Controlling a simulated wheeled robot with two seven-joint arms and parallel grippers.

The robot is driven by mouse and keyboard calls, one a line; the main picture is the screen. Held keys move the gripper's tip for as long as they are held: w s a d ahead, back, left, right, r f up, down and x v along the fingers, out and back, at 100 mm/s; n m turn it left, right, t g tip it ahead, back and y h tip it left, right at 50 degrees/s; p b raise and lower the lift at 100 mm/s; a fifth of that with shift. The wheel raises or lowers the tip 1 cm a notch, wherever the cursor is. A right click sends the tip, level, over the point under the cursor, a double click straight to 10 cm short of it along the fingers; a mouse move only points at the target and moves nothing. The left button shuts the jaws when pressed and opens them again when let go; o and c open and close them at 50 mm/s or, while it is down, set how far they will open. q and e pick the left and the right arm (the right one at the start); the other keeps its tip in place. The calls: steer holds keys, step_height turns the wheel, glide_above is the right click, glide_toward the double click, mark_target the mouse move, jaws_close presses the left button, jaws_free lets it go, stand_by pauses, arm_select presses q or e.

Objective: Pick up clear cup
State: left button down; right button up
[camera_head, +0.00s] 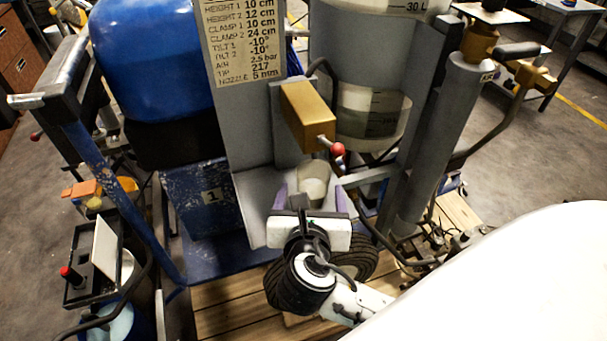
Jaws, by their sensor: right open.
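A pale translucent clear cup (314,177) stands on the grey ledge of the line striper, below a brass block with a red-tipped lever. My right gripper (310,194) reaches in from the lower right. Its two purple fingers are open, one on each side of the cup in the picture. Whether either finger touches the cup cannot be told. The cup's lower part is partly hidden by the gripper body. My left gripper is not in view.
The brass block (307,116) and its red knob (338,150) overhang close to the cup. A clear tank (367,110) hangs at the right, beside a grey cylinder (438,150). A blue tank (158,65) stands at the left. A black wheel (287,290) sits below my gripper.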

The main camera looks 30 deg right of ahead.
mark_target(313, 176)
steer(key=x, duration=0.4)
steer(key=shift+s+d, duration=0.1)
steer(key=shift+d, duration=0.05)
steer(key=x, duration=0.5)
steer(key=shift+f, duration=0.1)
steer(key=shift+c, duration=0.2)
steer(key=c, duration=1.1)
steer(key=shift+c, duration=1.1)
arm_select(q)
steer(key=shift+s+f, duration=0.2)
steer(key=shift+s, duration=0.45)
